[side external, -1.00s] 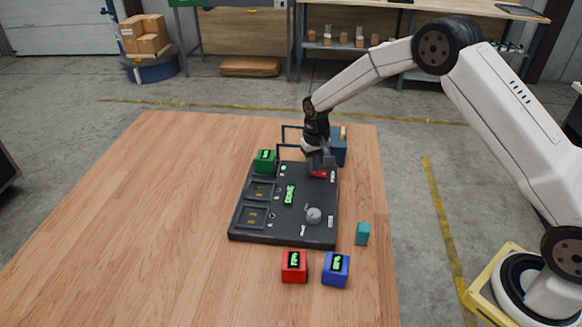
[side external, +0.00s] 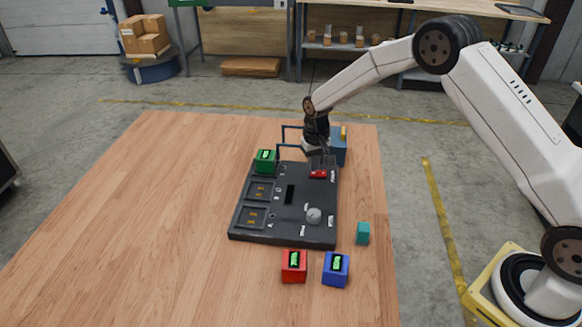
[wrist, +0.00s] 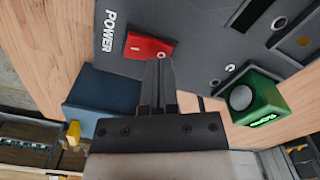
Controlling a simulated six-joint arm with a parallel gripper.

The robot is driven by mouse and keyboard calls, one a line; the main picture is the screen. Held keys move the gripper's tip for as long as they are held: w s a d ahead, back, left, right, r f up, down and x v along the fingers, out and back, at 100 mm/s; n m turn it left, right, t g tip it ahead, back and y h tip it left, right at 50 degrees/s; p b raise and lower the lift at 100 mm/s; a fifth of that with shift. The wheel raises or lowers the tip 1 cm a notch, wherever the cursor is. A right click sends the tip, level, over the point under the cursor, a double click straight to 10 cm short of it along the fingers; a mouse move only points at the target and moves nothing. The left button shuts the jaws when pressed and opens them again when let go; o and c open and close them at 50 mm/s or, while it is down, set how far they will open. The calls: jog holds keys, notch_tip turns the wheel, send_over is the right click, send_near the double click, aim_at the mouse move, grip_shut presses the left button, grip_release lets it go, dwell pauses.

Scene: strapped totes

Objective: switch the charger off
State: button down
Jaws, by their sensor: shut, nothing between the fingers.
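In the side view my gripper (side external: 323,161) is just behind the switch.
A green block (side external: 265,161) stands at the panel's far left. A blue box (side external: 339,148) is behind my gripper. A red block (side external: 294,267), a blue block (side external: 336,269) and a teal block (side external: 362,233) stand near the panel's front. The table's left side is clear.

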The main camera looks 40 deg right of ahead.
aim_at(315, 174)
jog(key=shift+r, duration=3.1)
jog(key=shift+s+r, duration=0.1)
jog(key=shift+s+r, duration=0.1)
jog(key=shift+s, duration=0.1)
jog(key=s+r+n+t, duration=0.1)
jog(key=s, duration=1.1)
jog(key=s+r+n+t, duration=0.1)
jog(key=s+r+n, duration=0.1)
jog(key=s, duration=1.1)
jog(key=shift+a+r+t, duration=0.3)
jog(key=shift+a, duration=0.15)
